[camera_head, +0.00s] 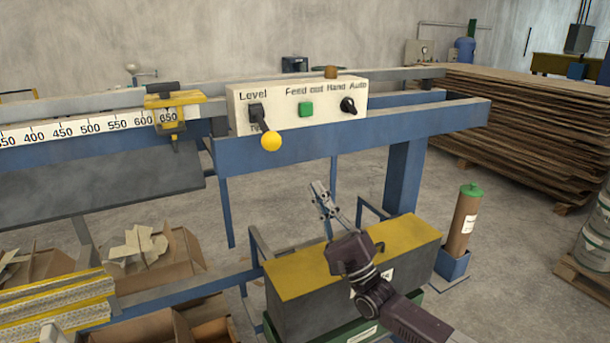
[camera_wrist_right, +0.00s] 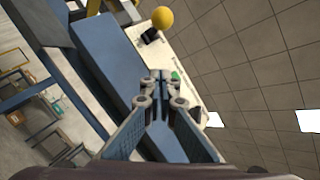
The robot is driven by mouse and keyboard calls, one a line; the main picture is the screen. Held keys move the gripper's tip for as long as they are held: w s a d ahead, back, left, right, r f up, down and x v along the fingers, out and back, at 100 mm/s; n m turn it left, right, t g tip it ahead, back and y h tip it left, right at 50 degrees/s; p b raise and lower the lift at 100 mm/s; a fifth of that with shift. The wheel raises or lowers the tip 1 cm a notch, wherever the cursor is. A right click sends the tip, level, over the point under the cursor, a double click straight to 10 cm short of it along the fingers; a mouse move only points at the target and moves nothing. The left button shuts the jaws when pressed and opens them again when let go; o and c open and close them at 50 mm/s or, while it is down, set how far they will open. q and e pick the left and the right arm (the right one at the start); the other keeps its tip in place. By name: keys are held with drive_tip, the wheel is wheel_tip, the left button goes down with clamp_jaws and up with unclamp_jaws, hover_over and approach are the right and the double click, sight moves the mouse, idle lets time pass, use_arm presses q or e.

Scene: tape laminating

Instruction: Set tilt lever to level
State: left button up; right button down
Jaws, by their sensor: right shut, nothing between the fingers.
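The tilt lever (camera_head: 264,127) has a yellow ball knob (camera_head: 271,141) and sits at the left end of the cream control panel (camera_head: 330,108), under the word "Level". The lever points down and slightly right, and its knob hangs near the lower panel edge. In the right wrist view the yellow knob (camera_wrist_right: 162,18) is at the top, beyond the fingertips. My right gripper (camera_head: 321,190) is shut and empty, below and right of the knob, apart from it. It also shows in the right wrist view (camera_wrist_right: 160,76). My left gripper is not in view.
The panel also holds a green button (camera_head: 306,109) and a black rotary switch (camera_head: 349,106). A blue beam (camera_head: 360,128) runs below the panel. A yellow-topped block (camera_head: 400,240) stands under my right arm. Cardboard boxes (camera_head: 190,265) are at lower left.

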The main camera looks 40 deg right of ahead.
sight(266, 128)
drive_tip(key=w+a+r+p, duration=0.4)
drive_tip(key=w+r, duration=0.1)
drive_tip(key=r, duration=0.3)
drive_tip(key=shift+w+r+p, duration=0.15)
drive_tip(key=shift+w+p, duration=0.05)
drive_tip(key=shift+p, duration=0.15)
